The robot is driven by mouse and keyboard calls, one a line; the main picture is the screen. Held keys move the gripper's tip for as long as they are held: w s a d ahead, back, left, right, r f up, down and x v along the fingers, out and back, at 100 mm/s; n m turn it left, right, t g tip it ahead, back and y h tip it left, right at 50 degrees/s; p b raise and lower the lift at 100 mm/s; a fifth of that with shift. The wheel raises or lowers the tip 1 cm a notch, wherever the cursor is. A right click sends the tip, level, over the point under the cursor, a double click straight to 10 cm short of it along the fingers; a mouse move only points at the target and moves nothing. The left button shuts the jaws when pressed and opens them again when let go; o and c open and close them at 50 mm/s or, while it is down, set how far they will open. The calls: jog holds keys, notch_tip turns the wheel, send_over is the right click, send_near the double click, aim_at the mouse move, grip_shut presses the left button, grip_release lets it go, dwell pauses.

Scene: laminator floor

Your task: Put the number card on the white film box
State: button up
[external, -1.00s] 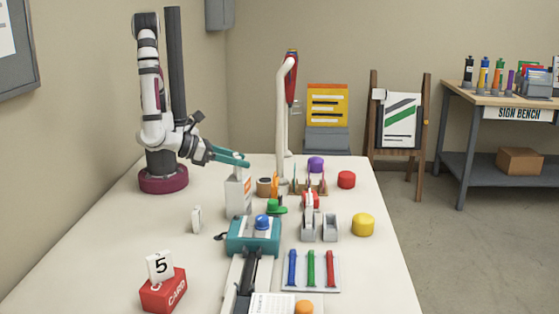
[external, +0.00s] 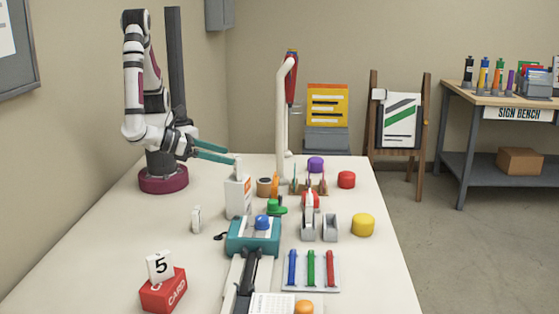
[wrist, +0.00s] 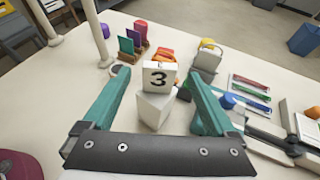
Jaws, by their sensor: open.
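The white number card (wrist: 159,76) with a black 3 stands upright on top of the white film box (wrist: 153,110) in the wrist view. In the external view the card (external: 238,168) shows as a small white piece above the white film box (external: 237,197), which has an orange mark. My gripper (external: 231,157) is open, with its teal fingers just left of the card. In the wrist view the fingers spread to either side of the card with clear gaps, and no contact shows.
A red card box (external: 163,291) with a 5 card stands at the front left. A small white upright piece (external: 196,220) stands nearby. A teal machine (external: 254,239) is in front of the film box. A white curved post (external: 282,120), tape dispensers and coloured pots crowd the right.

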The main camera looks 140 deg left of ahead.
jog(key=v, duration=0.7)
jog(key=w+d+r+m+t+h, duration=0.3)
jog(key=w+d+m+h, duration=0.3)
jog(key=m, duration=0.7)
jog(key=w+d+r+m+t+h, duration=0.25)
jog(key=w+d+m+h, duration=0.35)
jog(key=m, duration=0.6)
jog(key=s+a+f+m+g+h, duration=0.1)
jog(key=s+a+m+g+h, duration=0.15)
jog(key=s+m, duration=0.55)
jog(key=s+a+f+m+g+h, duration=0.1)
jog(key=s+a+m+g+h, duration=0.15)
jog(key=s+m, duration=0.45)
jog(key=s+a+m+g+y, duration=0.6)
jog(key=s+a+m, duration=0.7)
jog(key=s+m, duration=0.1)
jog(key=shift+a+f+m, duration=0.25)
jog(key=shift+f+m, duration=0.2)
jog(key=shift+m, duration=0.05)
